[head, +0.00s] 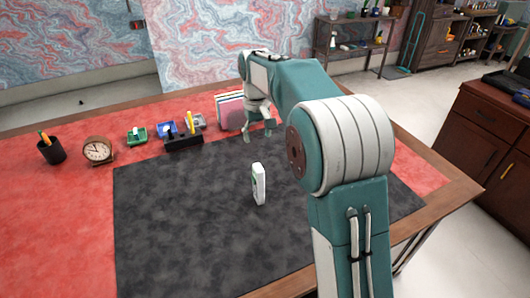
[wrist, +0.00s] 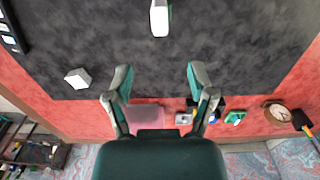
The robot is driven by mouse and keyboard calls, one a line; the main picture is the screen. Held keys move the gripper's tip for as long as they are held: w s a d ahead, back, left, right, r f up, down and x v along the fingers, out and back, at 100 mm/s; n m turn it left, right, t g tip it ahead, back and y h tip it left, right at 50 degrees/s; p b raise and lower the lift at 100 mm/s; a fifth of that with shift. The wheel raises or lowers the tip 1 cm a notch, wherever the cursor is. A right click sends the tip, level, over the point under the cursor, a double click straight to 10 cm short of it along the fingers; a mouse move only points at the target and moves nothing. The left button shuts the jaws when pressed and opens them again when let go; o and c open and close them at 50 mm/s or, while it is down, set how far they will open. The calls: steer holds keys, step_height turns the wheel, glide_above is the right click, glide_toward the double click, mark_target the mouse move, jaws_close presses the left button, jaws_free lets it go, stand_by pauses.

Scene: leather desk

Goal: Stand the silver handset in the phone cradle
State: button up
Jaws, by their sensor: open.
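A pale slab with green on one side (head: 259,185) stands upright on the dark mat; it looks most like the handset, but I cannot be sure. The slab also shows at the top of the wrist view (wrist: 159,18). A small pale grey block (wrist: 78,78) lies on the mat at left in the wrist view; it may be the cradle, but its shape is unclear. My arm seems to hide it in the head view. My gripper (head: 257,131) is open and empty above the far part of the mat, apart from the slab. Its spread fingers show in the wrist view (wrist: 160,76).
Along the far edge stand a pencil cup (head: 51,149), clock (head: 97,150), green tray (head: 137,135), black organizer (head: 184,142) and pink-faced upright stack (head: 230,112). A black object with pale pads (wrist: 11,36) lies at left in the wrist view. The mat's left part is clear.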

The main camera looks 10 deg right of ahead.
steer(key=s+r+t, duration=0.1)
steer(key=s+r, duration=0.5)
steer(key=s, duration=0.2)
steer(key=s+d+f+m+t, duration=0.1)
steer(key=s+t, duration=0.1)
steer(key=s, duration=1)
steer(key=s+d+f+m+t, duration=0.1)
steer(key=s+t, duration=0.1)
steer(key=s, duration=1)
steer(key=shift+s+d+t, duration=0.2)
steer(key=shift+d+t, duration=0.1)
steer(key=shift+o, duration=0.4)
steer(key=shift+s+f, duration=0.1)
steer(key=shift+f, duration=0.05)
steer(key=w+r+g, duration=0.2)
steer(key=w+r, duration=0.1)
steer(key=w, duration=0.5)
steer(key=n+g, duration=0.2)
steer(key=g, duration=0.2)
glide_above(258, 167)
step_height(258, 167, down, 10)
steer(key=shift+a+r, duration=0.1)
steer(key=shift+r, duration=0.1)
step_height(258, 167, down, 10)
steer(key=shift+f, duration=0.15)
jaws_close()
